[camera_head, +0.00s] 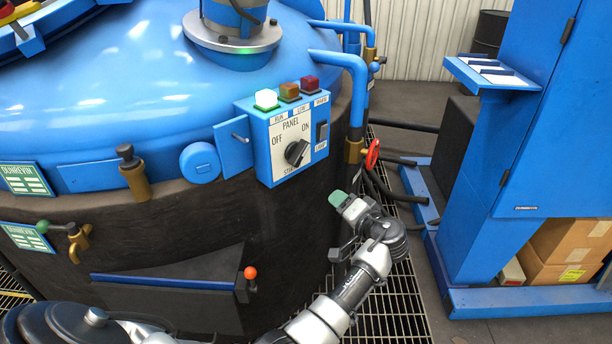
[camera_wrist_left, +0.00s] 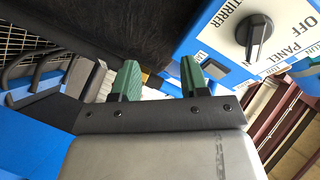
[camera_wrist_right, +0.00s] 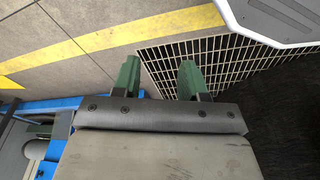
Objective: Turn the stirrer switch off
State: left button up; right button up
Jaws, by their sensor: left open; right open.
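The stirrer switch (camera_head: 297,152) is a black rotary knob on a white-faced panel (camera_head: 281,172) in a blue box on the furnace side. Its bar slants toward the ON mark, with OFF at the upper left. The knob also shows in the left wrist view (camera_wrist_left: 256,36) at the upper right. My left gripper (camera_head: 338,198), with green fingertips, is below and right of the panel, apart from it; its fingers are open and empty in the left wrist view (camera_wrist_left: 160,76). My right gripper (camera_wrist_right: 158,75) is open and empty over floor and grating, outside the head view.
A lit green-white lamp (camera_head: 266,99), an amber lamp (camera_head: 289,91) and a red lamp (camera_head: 310,84) top the box. A black rocker switch (camera_head: 322,132) is on its side. A red valve wheel (camera_head: 373,154) and pipes stand right. A blue cabinet (camera_head: 530,120) is farther right.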

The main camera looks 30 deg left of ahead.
aim_at(304, 154)
pick_arm(q)
notch_tip(304, 154, up, 11)
jog(key=s+a+n+g+y+b, duration=0.1)
jog(key=s+n+g+y+b, duration=0.1)
jog(key=s+n+g+y, duration=0.3)
jog(key=shift+n+t+h, duration=0.4)
jog(key=shift+t+h, duration=0.3)
jog(key=shift+t, duration=0.1)
jog(key=x, duration=0.3)
jog(key=w+x, duration=0.1)
jog(key=x, duration=0.2)
jog(key=w+p+x, duration=0.1)
jog(key=x, duration=0.3)
jog(key=shift+w+d, duration=0.2)
jog(key=shift+d, duration=0.05)
jog(key=shift+w+a, duration=0.2)
jog(key=shift+a, duration=0.5)
pick_arm(e)
jog(key=shift+w+a+r, duration=0.15)
jog(key=shift+w+r, duration=0.2)
jog(key=shift+w, duration=0.1)
pick_arm(q)
jog(key=shift+c, duration=0.4)
grip_shut()
